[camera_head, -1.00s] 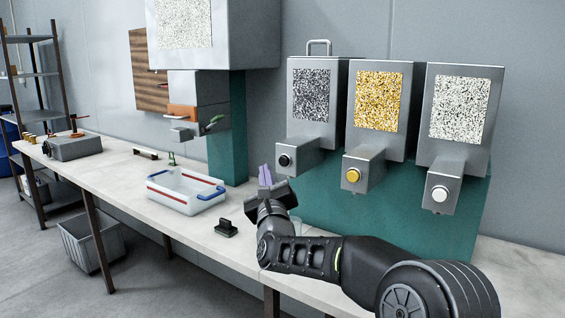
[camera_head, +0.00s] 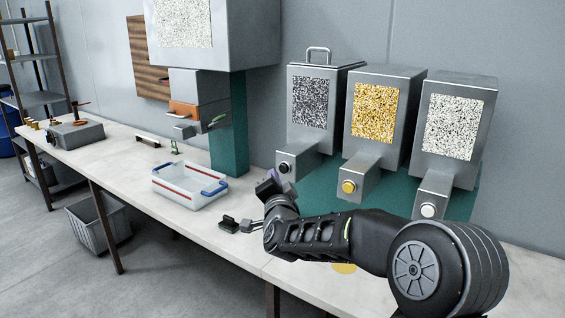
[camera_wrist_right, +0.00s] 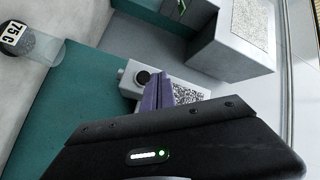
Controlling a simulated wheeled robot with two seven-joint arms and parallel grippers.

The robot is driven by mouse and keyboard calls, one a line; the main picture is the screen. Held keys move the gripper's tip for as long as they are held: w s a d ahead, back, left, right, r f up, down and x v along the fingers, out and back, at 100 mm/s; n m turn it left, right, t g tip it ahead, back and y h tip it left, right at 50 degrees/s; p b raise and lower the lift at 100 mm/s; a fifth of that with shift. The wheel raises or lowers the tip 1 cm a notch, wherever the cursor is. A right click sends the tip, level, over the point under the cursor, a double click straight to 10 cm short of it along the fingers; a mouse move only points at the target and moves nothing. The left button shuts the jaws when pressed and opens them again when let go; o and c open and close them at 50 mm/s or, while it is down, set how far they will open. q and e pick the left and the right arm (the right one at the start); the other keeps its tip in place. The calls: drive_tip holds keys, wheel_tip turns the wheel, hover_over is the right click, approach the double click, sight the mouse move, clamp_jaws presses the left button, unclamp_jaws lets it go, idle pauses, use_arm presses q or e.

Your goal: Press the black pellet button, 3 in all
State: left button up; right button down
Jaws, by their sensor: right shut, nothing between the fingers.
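The black button (camera_head: 284,167) sits on the spout of the left dispenser (camera_head: 313,98), whose window shows dark pellets. My right gripper (camera_head: 271,184) is shut and empty just below and left of the button. In the right wrist view, its purple fingers (camera_wrist_right: 160,94) reach up beside the black button (camera_wrist_right: 143,76), close to it; I cannot tell whether they touch. A clear cup with dark contents and a "75 G" label (camera_wrist_right: 12,33) shows at the left of that view. My left gripper is not in view.
Right of it stand the yellow-pellet dispenser with a yellow button (camera_head: 348,187) and the white-pellet dispenser with a white button (camera_head: 428,210).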

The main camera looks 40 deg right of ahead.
sight(284, 168)
drive_tip(key=a+n, duration=0.1)
drive_tip(key=n, duration=0.6)
drive_tip(key=a+f+n+y, duration=0.1)
drive_tip(key=a+n, duration=0.1)
drive_tip(key=n, duration=0.5)
drive_tip(key=w+a+f+n, duration=0.1)
drive_tip(key=n, duration=0.6)
drive_tip(key=shift+a+n+y, duration=0.4)
drive_tip(key=shift+d, duration=0.1)
drive_tip(key=w+d+b, duration=0.2)
drive_tip(key=d, duration=0.6)
drive_tip(key=shift+w+d, duration=0.15)
drive_tip(key=shift+w, duration=0.05)
drive_tip(key=shift+w+d, duration=0.1)
drive_tip(key=shift+d, duration=0.05)
idle(0.7)
drive_tip(key=shift+d+r, duration=0.1)
drive_tip(key=shift+d, duration=0.1)
